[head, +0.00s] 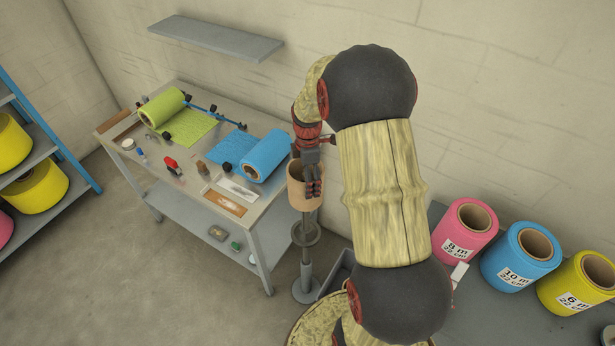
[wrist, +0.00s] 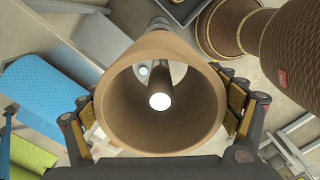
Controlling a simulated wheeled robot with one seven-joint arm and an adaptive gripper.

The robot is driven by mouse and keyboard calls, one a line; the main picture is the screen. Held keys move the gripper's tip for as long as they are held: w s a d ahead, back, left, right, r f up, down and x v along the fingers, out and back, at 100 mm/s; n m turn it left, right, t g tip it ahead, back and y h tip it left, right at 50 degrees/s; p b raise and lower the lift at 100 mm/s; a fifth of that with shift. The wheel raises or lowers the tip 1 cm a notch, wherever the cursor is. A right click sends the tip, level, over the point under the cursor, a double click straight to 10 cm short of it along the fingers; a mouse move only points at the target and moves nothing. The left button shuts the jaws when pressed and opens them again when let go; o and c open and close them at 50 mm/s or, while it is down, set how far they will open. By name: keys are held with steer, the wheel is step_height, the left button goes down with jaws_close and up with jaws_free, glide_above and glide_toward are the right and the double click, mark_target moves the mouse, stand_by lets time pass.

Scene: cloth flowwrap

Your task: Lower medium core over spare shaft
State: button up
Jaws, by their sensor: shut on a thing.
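My gripper (head: 312,186) is shut on the medium core (head: 296,190), a brown cardboard tube held upright beyond the right end of the workbench. In the wrist view the core (wrist: 118,112) is between the two finger pads, and its open mouth faces the camera. The spare shaft (wrist: 160,82) shows through that mouth, its bright round end near the middle of the opening. The shaft end appears to be inside the core, apart from the visible wall. In the head view the grey shaft stand (head: 306,268) is below the core; the core and gripper hide its top.
The workbench (head: 262,214) at left carries a green roll (head: 162,106), a blue roll (head: 266,156) and small items. Pink (head: 465,228), blue (head: 520,256) and yellow (head: 580,283) rolls stand at right. A grey bin (head: 338,272) is close beside the stand. Open floor is at front left.

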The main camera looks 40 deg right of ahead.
steer(key=shift+f+b, duration=0.85)
steer(key=shift+f, duration=0.9)
steer(key=shift+f+b, duration=1.4)
steer(key=shift+f, duration=1.1)
steer(key=o, duration=1)
steer(key=shift+r, duration=0.15)
step_height(320, 180, up, 12)
